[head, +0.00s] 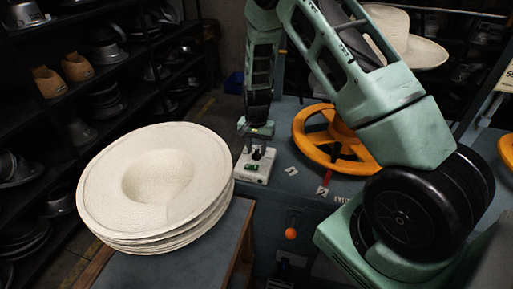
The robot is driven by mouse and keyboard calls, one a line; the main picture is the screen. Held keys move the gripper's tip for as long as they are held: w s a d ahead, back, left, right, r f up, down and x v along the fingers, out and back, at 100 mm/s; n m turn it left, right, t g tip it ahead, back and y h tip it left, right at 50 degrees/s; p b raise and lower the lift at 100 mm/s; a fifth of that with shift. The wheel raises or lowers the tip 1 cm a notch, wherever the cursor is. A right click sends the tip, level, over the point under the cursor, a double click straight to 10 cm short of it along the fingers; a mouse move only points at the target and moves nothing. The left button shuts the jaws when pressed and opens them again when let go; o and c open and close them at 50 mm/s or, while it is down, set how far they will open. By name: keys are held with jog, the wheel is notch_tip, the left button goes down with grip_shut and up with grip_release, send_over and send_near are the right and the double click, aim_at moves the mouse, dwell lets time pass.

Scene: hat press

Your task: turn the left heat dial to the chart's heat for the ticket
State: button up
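A small pale control box (243,171) stands on the dark press table, with a small green patch and a dark knob-like part on its top. My gripper (257,149) points down from the arm directly over this box, at or very near the knob. Whether it touches the knob, and whether its fingers are open or shut, is too small to tell. The dial's pointer and marks cannot be read. I cannot make out a ticket.
A stack of cream hat bodies (150,185) stands on a bench at left. An orange ball knob (290,234) is on the table front. Dark shelves line the left.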

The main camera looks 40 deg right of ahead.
aim_at(257, 150)
notch_tip(257, 150, up, 17)
jog(key=b, duration=0.2)
jog(key=shift+r+b, duration=0.2)
jog(key=shift+b, duration=0.15)
dwell(0.6)
jog(key=s+a+r+n+y, duration=0.1)
jog(key=s+a+r+n, duration=0.1)
jog(key=s+a+n, duration=0.6)
jog(key=s+a+r+n, duration=0.1)
jog(key=s+a, duration=0.4)
jog(key=a, duration=0.7)
jog(key=s+a+n, duration=0.3)
jog(key=s+n, duration=0.1)
jog(key=s, duration=0.4)
jog(key=s+a+n, duration=0.3)
jog(key=s+n, duration=0.2)
jog(key=s, duration=0.4)
jog(key=shift+s+a, duration=0.15)
jog(key=shift+a, duration=0.1)
